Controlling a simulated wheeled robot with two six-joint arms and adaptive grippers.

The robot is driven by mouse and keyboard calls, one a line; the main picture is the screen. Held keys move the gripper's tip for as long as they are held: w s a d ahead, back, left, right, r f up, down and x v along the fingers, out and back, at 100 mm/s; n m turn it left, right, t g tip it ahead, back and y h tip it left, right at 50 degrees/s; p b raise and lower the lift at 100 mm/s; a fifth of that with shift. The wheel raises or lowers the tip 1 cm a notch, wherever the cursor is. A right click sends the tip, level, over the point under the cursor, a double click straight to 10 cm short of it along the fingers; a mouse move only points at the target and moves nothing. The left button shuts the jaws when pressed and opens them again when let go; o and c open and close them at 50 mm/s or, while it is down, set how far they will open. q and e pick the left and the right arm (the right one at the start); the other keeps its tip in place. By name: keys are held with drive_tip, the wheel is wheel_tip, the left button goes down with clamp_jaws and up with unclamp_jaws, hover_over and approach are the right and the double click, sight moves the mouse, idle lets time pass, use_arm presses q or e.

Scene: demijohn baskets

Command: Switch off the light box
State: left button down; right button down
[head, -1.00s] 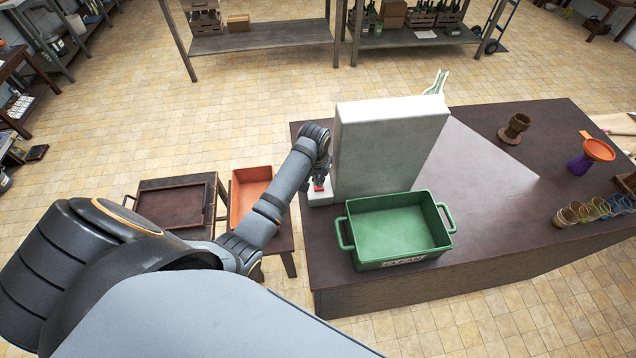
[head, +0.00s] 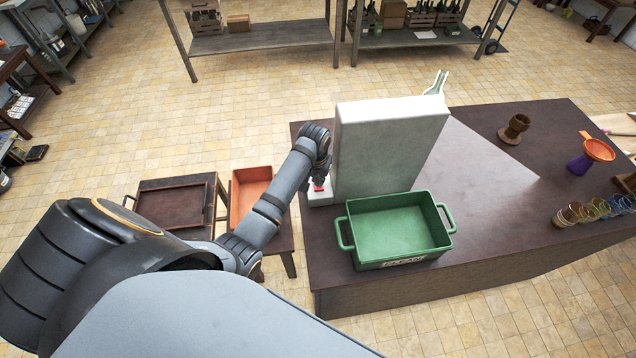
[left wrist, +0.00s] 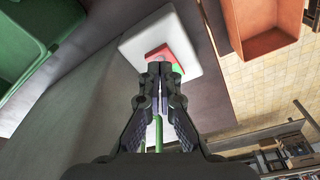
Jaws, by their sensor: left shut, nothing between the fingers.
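The light box (head: 385,155) is a pale upright slab on the dark table, its back and side towards me. A lighter patch lies on the table to its right. At its left foot is a small white switch base (head: 320,199) with a red rocker (head: 319,187). In the left wrist view the base (left wrist: 138,44) carries a red part (left wrist: 178,48) with a green part beside it. My left gripper (left wrist: 159,70) is shut and empty, its fingertips right at the rocker; I cannot tell whether they touch. My right gripper is out of view.
A green crate (head: 349,233) stands close in front of the light box. An orange tray (head: 251,176) and a brown tray (head: 172,206) are on low stands at left. A brown cup (head: 514,128), an orange-purple funnel (head: 597,151) and several glasses are at right.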

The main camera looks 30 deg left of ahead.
sight(319, 188)
use_arm(q)
drive_tip(key=shift+f+b, duration=0.4)
drive_tip(key=shift+f, duration=0.55)
idle(0.4)
wheel_tip(319, 188, up, 3)
drive_tip(key=shift+f+p, duration=0.2)
drive_tip(key=shift+p, duration=0.85)
drive_tip(key=shift+r, duration=2.25)
